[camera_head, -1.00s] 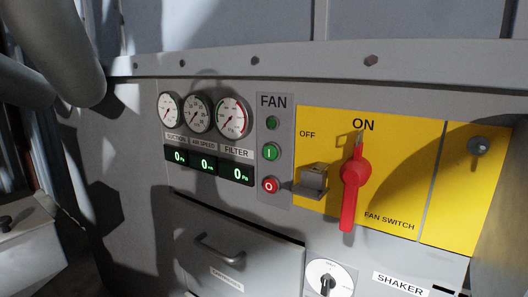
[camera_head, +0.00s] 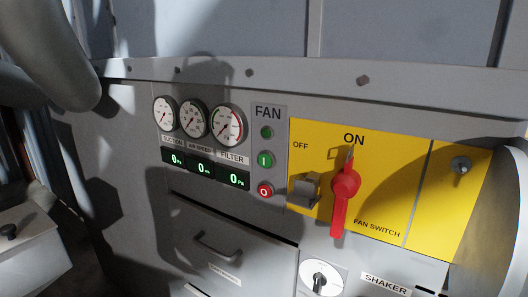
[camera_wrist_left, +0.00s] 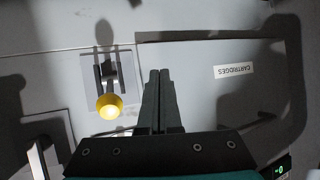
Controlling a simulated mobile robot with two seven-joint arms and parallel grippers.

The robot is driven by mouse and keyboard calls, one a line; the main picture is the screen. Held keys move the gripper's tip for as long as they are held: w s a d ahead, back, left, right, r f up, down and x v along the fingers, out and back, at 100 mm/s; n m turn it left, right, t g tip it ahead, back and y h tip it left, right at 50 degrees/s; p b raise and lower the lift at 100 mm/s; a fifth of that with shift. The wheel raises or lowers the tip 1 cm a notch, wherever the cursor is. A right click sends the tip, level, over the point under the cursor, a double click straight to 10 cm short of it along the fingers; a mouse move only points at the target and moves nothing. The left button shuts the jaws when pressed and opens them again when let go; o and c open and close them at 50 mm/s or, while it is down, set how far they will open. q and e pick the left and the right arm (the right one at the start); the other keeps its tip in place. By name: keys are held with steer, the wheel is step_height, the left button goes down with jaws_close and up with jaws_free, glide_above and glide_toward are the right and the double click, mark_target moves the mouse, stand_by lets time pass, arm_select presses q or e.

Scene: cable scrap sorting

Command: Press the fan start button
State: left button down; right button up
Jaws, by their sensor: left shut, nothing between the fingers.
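The green fan start button (camera_head: 265,159), marked "I", sits in the FAN strip (camera_head: 268,112) on the grey panel. A small green lamp (camera_head: 266,132) is above it and a red "O" button (camera_head: 265,190) below. The red fan switch handle (camera_head: 344,190) on the yellow plate points up to ON. My left gripper (camera_wrist_left: 160,73) shows in the left wrist view with its fingers together and empty, in front of the panel's lower area. The start button is not in that view. Neither gripper shows in the head view; my left arm is at its upper left.
Gauges (camera_head: 194,119) and displays (camera_head: 203,169) are left of the buttons. A drawer handle (camera_head: 216,246) sticks out below. A yellow knob (camera_wrist_left: 109,105) and the CARTRIDGES label (camera_wrist_left: 235,71) show in the wrist view. A metal bracket (camera_head: 303,190) juts out beside the red button.

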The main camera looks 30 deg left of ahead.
mark_target(265, 160)
arm_select(q)
steer(key=w+a+r+n+t+y+p, duration=0.1)
steer(key=w+a+r+n+t+y, duration=0.1)
steer(key=r, duration=0.8)
steer(key=w+a+r+n+t+y+p, duration=0.1)
steer(key=r+n, duration=0.1)
steer(key=r, duration=0.7)
steer(key=s+a+r+n+y, duration=0.1)
steer(key=r+n+y, duration=0.1)
steer(key=r, duration=0.5)
steer(key=s+a+r+n+t+y+p, duration=0.1)
steer(key=s+a+r+n+y, duration=0.1)
steer(key=r, duration=0.5)
steer(key=s+a+r+n+t+y, duration=0.1)
steer(key=r+n+y, duration=0.1)
steer(key=r, duration=0.5)
steer(key=shift+s+a+n+y+p, duration=0.3)
steer(key=shift+a+n+y, duration=0.1)
steer(key=shift+n, duration=0.1)
steer(key=shift+w, duration=0.1)
steer(key=shift+w+d+f, duration=0.1)
steer(key=shift+w+d, duration=0.1)
steer(key=shift+w, duration=2)
steer(key=shift+w+d, duration=0.2)
steer(key=shift+w, duration=2)
